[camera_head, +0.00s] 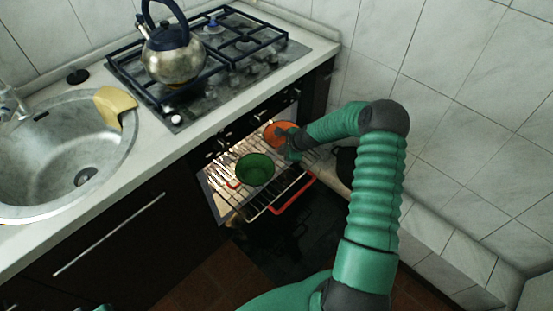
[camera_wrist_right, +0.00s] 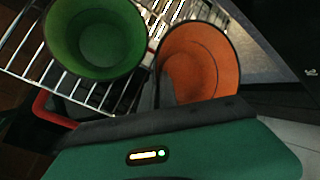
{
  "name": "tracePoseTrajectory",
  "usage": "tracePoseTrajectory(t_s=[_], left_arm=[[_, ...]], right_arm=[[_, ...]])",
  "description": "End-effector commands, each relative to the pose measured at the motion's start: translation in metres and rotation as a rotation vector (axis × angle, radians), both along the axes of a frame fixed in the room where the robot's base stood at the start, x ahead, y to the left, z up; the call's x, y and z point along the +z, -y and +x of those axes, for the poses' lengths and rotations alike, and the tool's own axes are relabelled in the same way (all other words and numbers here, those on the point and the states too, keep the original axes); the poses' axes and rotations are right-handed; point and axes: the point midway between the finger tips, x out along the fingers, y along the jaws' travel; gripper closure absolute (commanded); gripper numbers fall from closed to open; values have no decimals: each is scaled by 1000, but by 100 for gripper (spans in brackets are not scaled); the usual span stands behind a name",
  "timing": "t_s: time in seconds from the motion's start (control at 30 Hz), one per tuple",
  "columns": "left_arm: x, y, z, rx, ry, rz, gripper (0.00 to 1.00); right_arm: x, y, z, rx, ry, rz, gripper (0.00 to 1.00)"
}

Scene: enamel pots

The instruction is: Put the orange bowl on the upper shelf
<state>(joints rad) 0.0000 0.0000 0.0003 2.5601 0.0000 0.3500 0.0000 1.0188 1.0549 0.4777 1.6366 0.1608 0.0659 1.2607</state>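The orange bowl (camera_head: 276,132) is at the back of the open oven, close to the wire rack. In the right wrist view the orange bowl (camera_wrist_right: 200,66) shows its inside, with its near part right at the gripper. My right gripper (camera_head: 291,148) is at the bowl's right front side. In the wrist view a grey finger is beside the bowl's left wall; the other finger is not clear, so I cannot tell whether it grips the wall. The green bowl (camera_head: 255,169) stands on the rack in front; it also shows in the wrist view (camera_wrist_right: 97,38).
The wire rack (camera_head: 240,197) extends from the lit oven. A red-edged item (camera_head: 293,196) lies below its right side. The kettle (camera_head: 174,55) stands on the hob above. The tiled wall is close on the right. No upper shelf can be clearly made out.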

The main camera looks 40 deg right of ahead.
Motion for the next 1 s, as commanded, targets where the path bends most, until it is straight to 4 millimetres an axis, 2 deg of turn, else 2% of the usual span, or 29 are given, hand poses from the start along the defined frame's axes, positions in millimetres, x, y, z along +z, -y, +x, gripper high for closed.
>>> tracePoseTrajectory(t_s=[0.03,0.13,0.2,0.43,0.6,0.8,1.0], left_arm=[[-3,0,0,0,0,0,64],[-6,0,0,0,0,0,64],[-11,0,0,0,0,0,64],[-17,0,0,1,0,0,64],[-29,0,0,0,0,0,64],[-27,0,0,0,0,0,64],[-27,0,0,0,0,0,64]], right_arm=[[0,-3,12,6,2,-3,100],[-1,-7,30,5,1,-4,100],[-16,-7,26,0,-1,-3,100],[-39,-5,25,1,0,-1,100],[-70,-5,27,2,0,-1,100],[-69,-5,29,1,-2,-4,100],[-69,-5,28,2,-3,-3,75]])
